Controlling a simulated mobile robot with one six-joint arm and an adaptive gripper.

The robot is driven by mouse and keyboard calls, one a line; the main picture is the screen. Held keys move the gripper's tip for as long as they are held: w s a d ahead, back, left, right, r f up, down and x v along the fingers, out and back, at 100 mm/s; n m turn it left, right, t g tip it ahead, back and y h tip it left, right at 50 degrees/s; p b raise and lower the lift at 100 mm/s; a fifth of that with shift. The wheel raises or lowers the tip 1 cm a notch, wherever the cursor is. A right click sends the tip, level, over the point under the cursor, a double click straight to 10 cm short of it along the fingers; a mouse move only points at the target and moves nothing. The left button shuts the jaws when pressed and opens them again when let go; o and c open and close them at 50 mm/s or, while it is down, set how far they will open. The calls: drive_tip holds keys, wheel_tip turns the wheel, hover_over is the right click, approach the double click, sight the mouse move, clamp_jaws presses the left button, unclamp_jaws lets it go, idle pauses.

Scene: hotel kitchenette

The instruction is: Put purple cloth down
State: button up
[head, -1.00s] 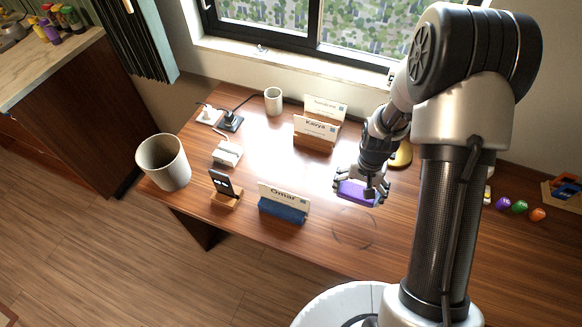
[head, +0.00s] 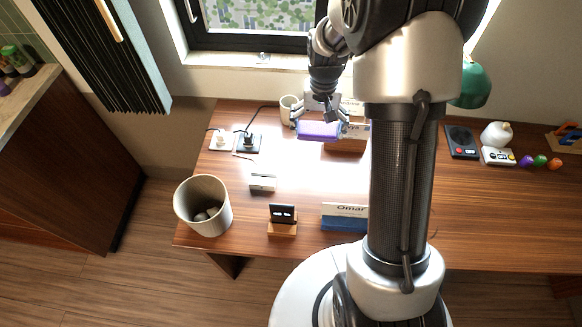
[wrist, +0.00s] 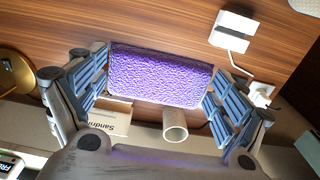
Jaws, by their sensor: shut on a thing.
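The purple cloth (head: 318,131) shows as a flat, thick purple slab with a rough surface. My gripper (head: 318,124) is shut on it, with the fingers at its two short ends. In the wrist view the cloth (wrist: 160,75) spans between the blue-ridged finger pads. It appears held above the wooden desk (head: 300,190), in front of the name plates at the back; the exact height is hard to tell. It hides part of a name plate ending in "ya" (head: 355,130).
A white cup (head: 288,104) stands behind the gripper. A bin (head: 203,208), white box (head: 262,182), phone stand (head: 282,226) and "Omar" name plate (head: 345,218) line the front left. Power sockets (head: 247,142) lie at back left. The desk's middle left is clear.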

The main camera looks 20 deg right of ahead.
sight(312, 173)
wheel_tip(312, 173, down, 20)
drive_tip(key=b, duration=0.6)
drive_tip(key=shift+r, duration=0.1)
drive_tip(key=o, duration=0.5)
drive_tip(key=shift+f, duration=0.2)
drive_tip(key=shift+o, duration=0.9)
drive_tip(key=shift+r, duration=0.15)
